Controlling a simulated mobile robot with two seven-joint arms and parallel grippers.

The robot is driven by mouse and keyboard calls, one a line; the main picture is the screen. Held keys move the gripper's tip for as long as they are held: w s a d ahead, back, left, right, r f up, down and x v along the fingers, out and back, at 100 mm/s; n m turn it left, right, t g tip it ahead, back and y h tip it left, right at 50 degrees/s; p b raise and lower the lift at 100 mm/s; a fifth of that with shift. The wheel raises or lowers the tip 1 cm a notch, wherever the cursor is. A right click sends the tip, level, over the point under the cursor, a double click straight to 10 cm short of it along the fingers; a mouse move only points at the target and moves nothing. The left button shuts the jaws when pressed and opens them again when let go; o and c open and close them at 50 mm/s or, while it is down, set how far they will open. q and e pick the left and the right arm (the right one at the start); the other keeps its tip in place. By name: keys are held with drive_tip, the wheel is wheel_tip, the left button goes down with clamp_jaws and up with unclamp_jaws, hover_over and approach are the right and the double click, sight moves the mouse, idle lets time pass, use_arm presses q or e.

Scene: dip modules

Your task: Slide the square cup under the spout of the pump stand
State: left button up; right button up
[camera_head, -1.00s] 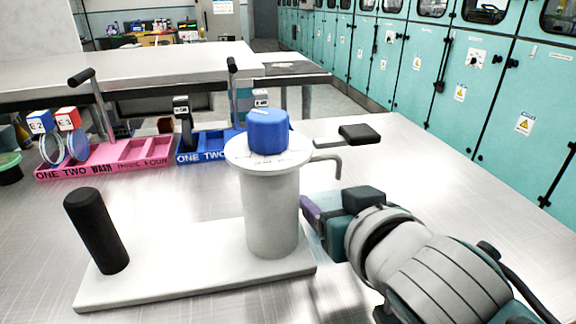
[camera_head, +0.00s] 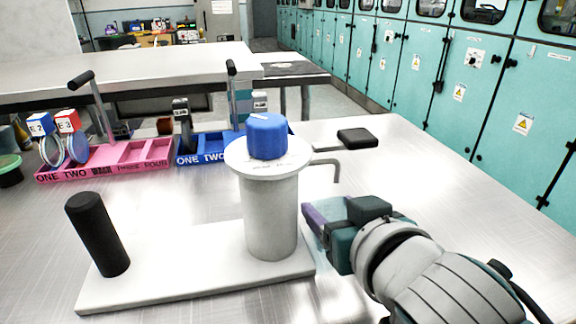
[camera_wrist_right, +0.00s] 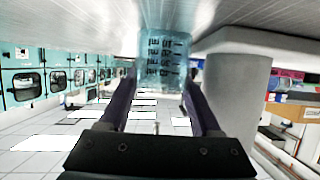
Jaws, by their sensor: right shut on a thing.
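The pump stand (camera_head: 270,215) is a white column on a flat white base plate, with a blue cap (camera_head: 267,135) on top. Its bent grey spout (camera_head: 336,166) sticks out to the right and points down. My right gripper (camera_head: 310,217) is just right of the column, below the spout. In the right wrist view its purple fingers (camera_wrist_right: 158,95) are shut on the clear square cup (camera_wrist_right: 163,55), which carries dark markings. In the head view the cup (camera_head: 325,275) is a faint see-through shape, partly hidden by the gripper. My left gripper is not in view.
A black upright cylinder (camera_head: 97,235) stands on the left end of the base plate. A black pad (camera_head: 358,138) sits above the spout. Pink (camera_head: 110,160) and blue (camera_head: 200,152) labelled racks stand behind. The table right of the spout is clear.

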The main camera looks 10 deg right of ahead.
drive_tip(key=o, duration=1.4)
drive_tip(key=shift+s+r, duration=0.2)
drive_tip(key=shift+s, duration=0.35)
drive_tip(key=p+v, duration=0.1)
drive_tip(key=v, duration=0.7)
drive_tip(key=shift+s+p, duration=0.1)
drive_tip(key=shift+p, duration=0.2)
drive_tip(key=shift+s+d+r, duration=0.1)
drive_tip(key=shift+s+r, duration=0.1)
drive_tip(key=shift+s, duration=0.1)
drive_tip(key=s+d+r+n+g+p, duration=0.1)
drive_tip(key=s+d+r+g+p, duration=0.15)
drive_tip(key=s+g+p, duration=0.4)
drive_tip(key=s+d+r+n+g+p, duration=0.1)
drive_tip(key=s+d+r+g+p, duration=0.2)
drive_tip(key=s, duration=0.7)
wheel_tip(320, 180, up, 37)
drive_tip(key=p, duration=3.6)
drive_tip(key=shift+w+a+f, duration=0.2)
drive_tip(key=shift+a, duration=0.15)
